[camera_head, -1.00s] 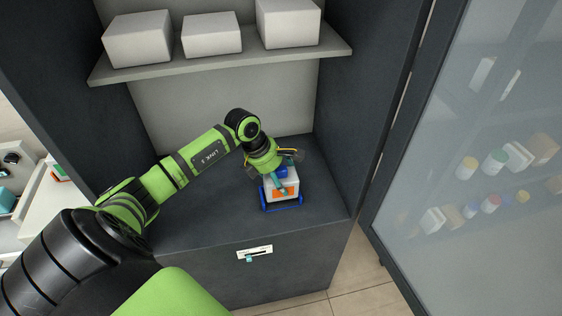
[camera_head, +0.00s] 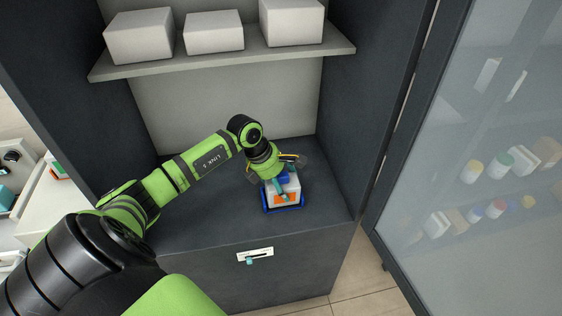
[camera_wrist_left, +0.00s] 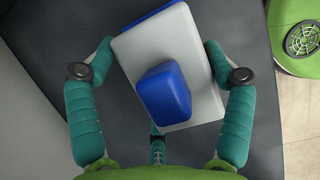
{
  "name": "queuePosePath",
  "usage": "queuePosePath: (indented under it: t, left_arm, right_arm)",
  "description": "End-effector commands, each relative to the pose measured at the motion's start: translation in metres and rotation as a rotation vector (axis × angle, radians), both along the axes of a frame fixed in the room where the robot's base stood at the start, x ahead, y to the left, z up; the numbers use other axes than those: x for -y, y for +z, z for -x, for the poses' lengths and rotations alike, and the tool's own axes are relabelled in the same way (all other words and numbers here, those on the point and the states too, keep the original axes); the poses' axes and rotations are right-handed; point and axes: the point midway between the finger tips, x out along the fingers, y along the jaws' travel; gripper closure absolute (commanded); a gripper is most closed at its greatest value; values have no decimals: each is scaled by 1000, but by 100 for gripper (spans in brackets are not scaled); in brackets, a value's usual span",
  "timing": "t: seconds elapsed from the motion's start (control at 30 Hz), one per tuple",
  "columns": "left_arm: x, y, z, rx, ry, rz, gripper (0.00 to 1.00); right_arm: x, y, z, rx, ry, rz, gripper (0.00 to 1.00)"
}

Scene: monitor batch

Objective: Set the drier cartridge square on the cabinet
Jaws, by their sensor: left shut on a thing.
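The drier cartridge, a white box with an orange patch (camera_head: 285,198) and a blue block on top, is upright on the dark cabinet's worktop (camera_head: 205,222). A blue frame (camera_head: 284,210) borders its base; whether the base rests fully flat is too small to tell. My left gripper (camera_head: 281,181) is shut on the cartridge from above. In the left wrist view, teal fingers flank the cartridge's white top (camera_wrist_left: 196,70) and blue block (camera_wrist_left: 165,93), and a third finger is at the near edge. My right gripper is out of view.
A shelf (camera_head: 220,60) with several white boxes hangs above. Cabinet walls stand on both sides, and a glass-fronted case (camera_head: 480,150) is at the right. A small label plate (camera_head: 255,254) is on the cabinet front. The worktop left of the cartridge is clear.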

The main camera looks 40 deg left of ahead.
Motion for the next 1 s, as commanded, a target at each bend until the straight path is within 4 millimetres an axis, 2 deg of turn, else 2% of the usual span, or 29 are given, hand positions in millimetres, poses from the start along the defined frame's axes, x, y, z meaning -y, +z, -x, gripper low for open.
queuePosePath:
  t: [0.63,0.67,0.7,1.0]
  left_arm:
    - [0,-5,-1,2,0,1,60]
    - [0,-4,-1,3,1,0,6]
    - [0,-4,-1,2,0,1,0]
    - [0,-5,0,-1,0,-1,0]
  right_arm:
    - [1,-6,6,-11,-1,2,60]
    - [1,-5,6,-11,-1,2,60]
    - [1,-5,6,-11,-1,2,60]
    - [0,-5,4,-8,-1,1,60]
